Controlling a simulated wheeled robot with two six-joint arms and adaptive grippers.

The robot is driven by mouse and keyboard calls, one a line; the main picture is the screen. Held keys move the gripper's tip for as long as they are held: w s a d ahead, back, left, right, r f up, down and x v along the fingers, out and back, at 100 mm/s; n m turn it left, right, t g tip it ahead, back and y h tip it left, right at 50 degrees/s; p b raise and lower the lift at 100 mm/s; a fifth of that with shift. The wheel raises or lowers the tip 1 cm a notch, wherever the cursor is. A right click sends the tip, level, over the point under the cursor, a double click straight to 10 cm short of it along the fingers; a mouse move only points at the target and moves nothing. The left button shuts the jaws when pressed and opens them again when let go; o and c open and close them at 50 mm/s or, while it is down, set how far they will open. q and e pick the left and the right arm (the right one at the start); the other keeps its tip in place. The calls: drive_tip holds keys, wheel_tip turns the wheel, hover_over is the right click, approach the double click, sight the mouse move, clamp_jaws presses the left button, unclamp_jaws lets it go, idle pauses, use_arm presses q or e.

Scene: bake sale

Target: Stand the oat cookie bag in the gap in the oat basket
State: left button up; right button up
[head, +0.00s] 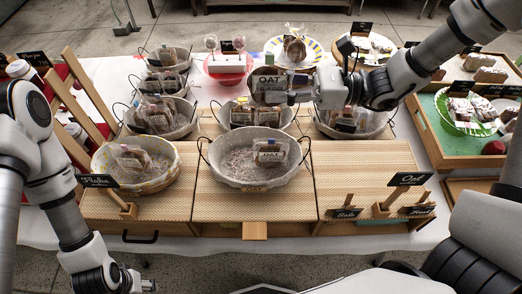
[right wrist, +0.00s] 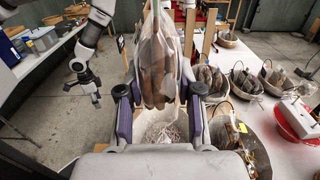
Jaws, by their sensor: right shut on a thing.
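The oat cookie bag (head: 272,86), clear with a dark "OAT" label, hangs above the baskets in the head view. My right gripper (head: 318,88) is shut on it from the right. In the right wrist view the bag (right wrist: 156,65) stands between the two fingers, its cookies showing. The oat basket (head: 228,176), pale with dark handles and an "OAT" tag, stands on the front middle board. One bag (head: 270,153) stands in its right back part; shredded filling shows to the left and front. My left gripper (head: 143,284) is low at the left, away from the baskets; its jaw state is unclear.
A yellow-white basket (head: 170,181) with a bag stands left of the oat basket. A row of filled baskets (head: 236,125) stands behind it. Small signs (head: 408,180) stand on the bare right board. A red cake stand (head: 222,79) is farther back.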

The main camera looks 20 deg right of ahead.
wheel_tip(320, 180, down, 9)
drive_tip(key=shift+f+p, duration=0.15)
drive_tip(key=shift+p, duration=0.6)
drive_tip(key=shift+a+f, duration=0.15)
drive_tip(key=shift+f+b, duration=0.55)
drive_tip(key=shift+b, duration=0.2)
drive_tip(key=o, duration=0.8)
